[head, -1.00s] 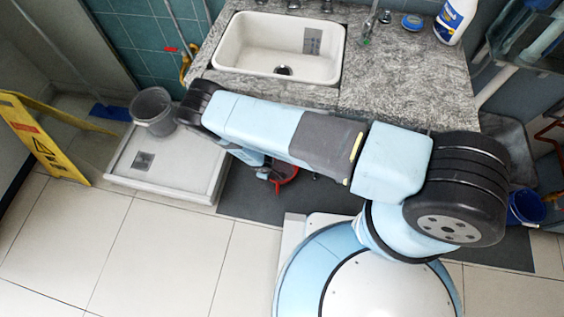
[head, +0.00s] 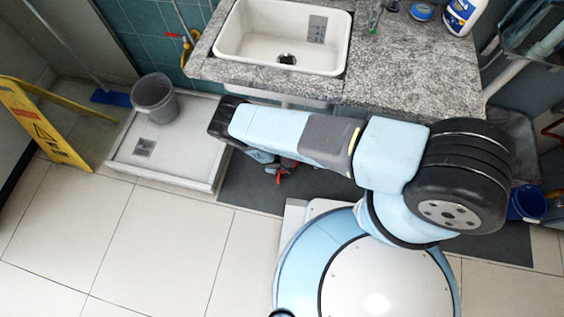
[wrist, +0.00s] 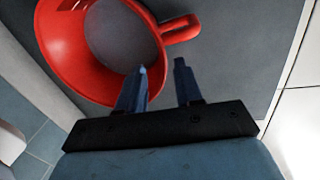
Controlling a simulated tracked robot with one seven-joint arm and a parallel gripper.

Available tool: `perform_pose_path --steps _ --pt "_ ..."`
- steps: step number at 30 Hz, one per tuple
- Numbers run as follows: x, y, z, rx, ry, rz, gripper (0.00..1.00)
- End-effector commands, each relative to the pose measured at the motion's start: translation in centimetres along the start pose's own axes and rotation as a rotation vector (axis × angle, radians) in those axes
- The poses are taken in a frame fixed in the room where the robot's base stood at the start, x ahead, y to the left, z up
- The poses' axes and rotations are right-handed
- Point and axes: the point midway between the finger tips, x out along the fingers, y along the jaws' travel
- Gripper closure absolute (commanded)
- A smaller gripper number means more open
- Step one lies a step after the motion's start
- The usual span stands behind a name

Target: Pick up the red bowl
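The red bowl (wrist: 66,58) fills the upper left of the wrist view, with a loop handle (wrist: 182,30) on its right side. Its wide red wall surrounds a grey middle, and its top is cut off by the frame. My gripper (wrist: 160,68) is open, its two dark blue fingers apart. The left finger overlaps the bowl's lower right rim in the picture; the right finger is just outside it, below the handle. I cannot tell whether either touches. In the head view only a small red part of the bowl (head: 283,172) shows below my arm, on or above the dark mat.
A dark mat (head: 250,189) lies on the tiled floor below the granite counter (head: 400,70) with its white sink (head: 229,32). A shower tray (head: 120,150) with a grey bucket (head: 153,96) and a yellow sign (head: 40,130) stand left. A blue bucket (head: 527,203) is right.

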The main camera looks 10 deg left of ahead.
Motion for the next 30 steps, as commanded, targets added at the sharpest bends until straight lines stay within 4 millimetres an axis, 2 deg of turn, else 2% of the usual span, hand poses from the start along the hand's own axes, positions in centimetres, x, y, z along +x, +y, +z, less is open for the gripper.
perform_pose_path --steps 15,25,30 --pt "4.9 -0.2 0.1 -0.001 0.000 0.000 0.65" --pt "5.2 -0.2 -0.1 -0.001 0.001 0.000 0.65" --pt "5.2 -0.2 0.0 -0.002 0.001 0.000 0.81"
